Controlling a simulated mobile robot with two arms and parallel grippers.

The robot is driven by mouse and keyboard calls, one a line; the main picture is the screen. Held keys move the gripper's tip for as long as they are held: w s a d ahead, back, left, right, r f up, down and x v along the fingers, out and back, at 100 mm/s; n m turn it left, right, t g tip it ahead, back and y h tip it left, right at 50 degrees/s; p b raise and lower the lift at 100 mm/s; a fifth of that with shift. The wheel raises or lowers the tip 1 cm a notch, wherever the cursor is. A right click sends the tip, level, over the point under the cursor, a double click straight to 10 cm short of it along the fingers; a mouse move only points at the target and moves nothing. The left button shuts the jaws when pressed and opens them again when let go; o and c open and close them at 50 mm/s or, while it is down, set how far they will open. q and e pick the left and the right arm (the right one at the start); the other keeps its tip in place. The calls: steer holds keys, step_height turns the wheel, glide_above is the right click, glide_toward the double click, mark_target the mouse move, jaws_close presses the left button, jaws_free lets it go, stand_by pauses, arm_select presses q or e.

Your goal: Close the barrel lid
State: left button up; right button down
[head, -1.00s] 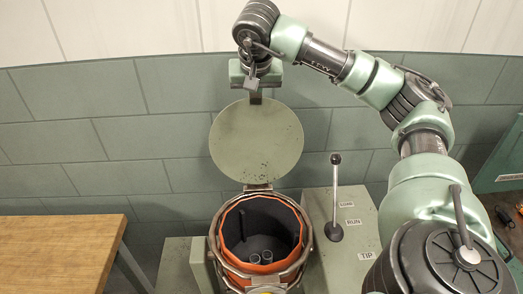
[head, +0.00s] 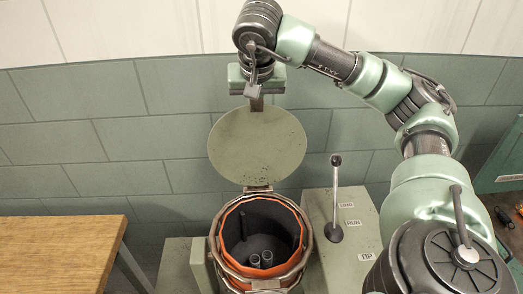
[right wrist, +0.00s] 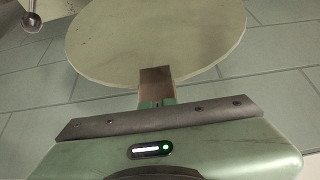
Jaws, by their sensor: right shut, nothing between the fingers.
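The round pale green barrel lid (head: 257,148) stands up on its hinge at the back of the barrel, its face towards me. The barrel (head: 217,250) is open below it, with an orange inner rim and a dark inside. My right gripper (head: 256,104) is shut and empty, pointing down at the lid's top edge. In the right wrist view its fingers (right wrist: 157,84) overlap the edge of the lid (right wrist: 160,35). Whether they touch it I cannot tell. My left gripper is not in view.
A wooden table (head: 60,250) is at the left. A tiled wall (head: 110,130) rises behind.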

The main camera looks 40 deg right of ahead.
mark_target(257, 120)
steer(key=shift+s+a+r, duration=0.15)
steer(key=shift+s+a, duration=0.65)
steer(key=shift+s, duration=0.15)
steer(key=shift+s+a+r, duration=0.15)
steer(key=shift+s+a, duration=0.65)
steer(key=shift+s, duration=0.1)
steer(key=shift+s+a+f, duration=0.2)
steer(key=shift+s+a, duration=0.25)
steer(key=shift+s, duration=0.1)
steer(key=s+a, duration=0.2)
steer(key=shift+s+a+f, duration=0.1)
steer(key=shift+s+f, duration=0.05)
steer(key=shift+s, duration=0.15)
